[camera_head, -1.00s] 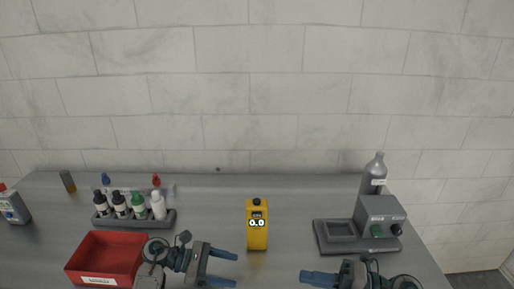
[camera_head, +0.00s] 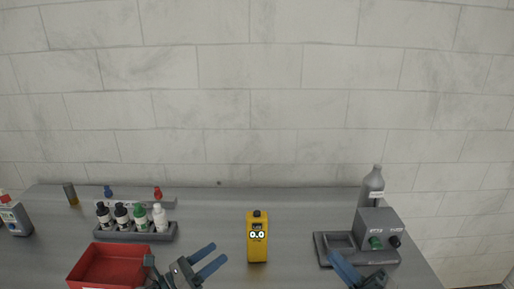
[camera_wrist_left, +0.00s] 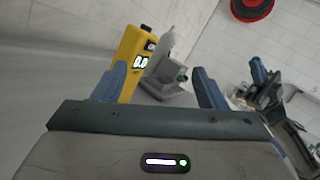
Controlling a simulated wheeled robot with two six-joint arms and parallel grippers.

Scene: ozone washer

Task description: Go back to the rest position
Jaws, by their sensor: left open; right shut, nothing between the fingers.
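My left gripper (camera_head: 205,262) is open and empty above the front of the bench, between the red box and the yellow meter. Its two blue fingers also show in the left wrist view (camera_wrist_left: 160,90). My right gripper (camera_head: 343,266) is shut and empty at the lower right, in front of the grey machine. The yellow meter (camera_head: 257,247) stands upright between the two grippers, apart from both, with 0.0 on its display. It also shows beyond the fingers in the left wrist view (camera_wrist_left: 128,68).
A red box (camera_head: 112,258) is left of my left gripper. A rack (camera_head: 165,233) of several small bottles stands behind it. The grey machine (camera_head: 378,224) and a grey bottle (camera_head: 372,185) are at the right. A jug (camera_head: 15,217) stands at the far left.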

